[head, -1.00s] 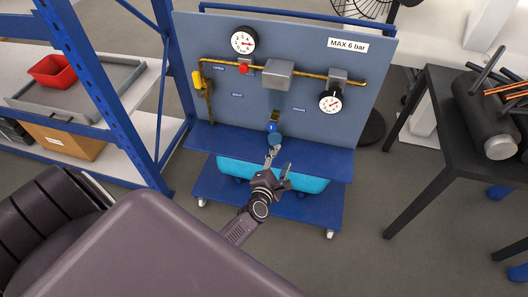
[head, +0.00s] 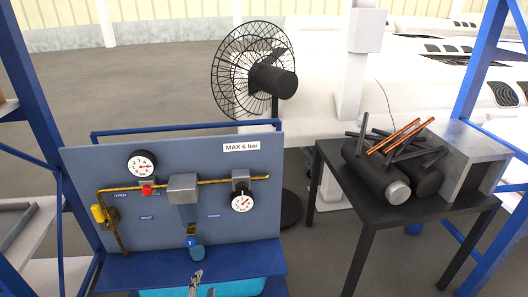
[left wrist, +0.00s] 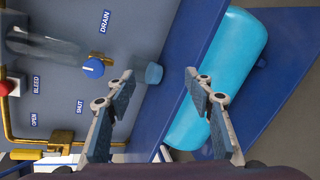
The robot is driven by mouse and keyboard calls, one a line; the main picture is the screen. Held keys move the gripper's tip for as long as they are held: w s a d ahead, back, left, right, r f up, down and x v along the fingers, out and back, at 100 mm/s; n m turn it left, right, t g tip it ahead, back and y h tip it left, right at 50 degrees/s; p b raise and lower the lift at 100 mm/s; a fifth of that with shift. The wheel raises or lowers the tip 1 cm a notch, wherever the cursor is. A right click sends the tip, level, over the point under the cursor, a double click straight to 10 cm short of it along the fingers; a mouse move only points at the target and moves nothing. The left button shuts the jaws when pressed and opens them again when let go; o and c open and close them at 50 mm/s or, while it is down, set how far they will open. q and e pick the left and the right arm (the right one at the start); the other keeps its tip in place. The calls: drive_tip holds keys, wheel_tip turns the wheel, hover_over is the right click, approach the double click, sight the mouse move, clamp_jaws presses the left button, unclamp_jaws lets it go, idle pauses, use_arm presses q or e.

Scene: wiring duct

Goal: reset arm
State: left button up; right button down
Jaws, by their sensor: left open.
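My left gripper (left wrist: 160,82) is open and empty in the left wrist view, its two fingers spread apart. Its fingertips also show at the bottom edge of the head view (head: 202,286), in front of the blue cart (head: 120,272). Just beyond the fingers in the left wrist view are a blue round knob (left wrist: 93,67) by the DRAIN label and a small blue cup-like part (left wrist: 154,73). A cyan tank (left wrist: 225,75) lies behind the right finger. My right gripper is not in view.
The grey panel (head: 85,190) carries two gauges (head: 142,164), a red button (head: 146,190), a yellow-handled valve (head: 98,213) and brass piping. A black fan (head: 272,80) stands behind. A dark table (head: 415,215) with black cylinders and copper rods is at the right.

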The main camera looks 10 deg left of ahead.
use_arm(q)
drive_tip(key=s+d+f+m+g+h, duration=0.2)
drive_tip(key=s+d+f+m+g, duration=0.1)
drive_tip(key=s+f+m, duration=0.65)
drive_tip(key=s+d+f+m+g+h, duration=0.1)
drive_tip(key=s+d+f+m+g, duration=0.4)
drive_tip(key=s+f, duration=0.8)
drive_tip(key=s+a+f+m+g, duration=0.1)
drive_tip(key=s+f+m, duration=0.2)
drive_tip(key=s, duration=0.5)
drive_tip(key=s+a+f+m+g, duration=0.1)
drive_tip(key=s+f+m+g, duration=0.1)
drive_tip(key=s+m, duration=0.4)
drive_tip(key=s+a+f+m+g, duration=0.2)
drive_tip(key=s+f+m, duration=0.2)
drive_tip(key=s, duration=0.8)
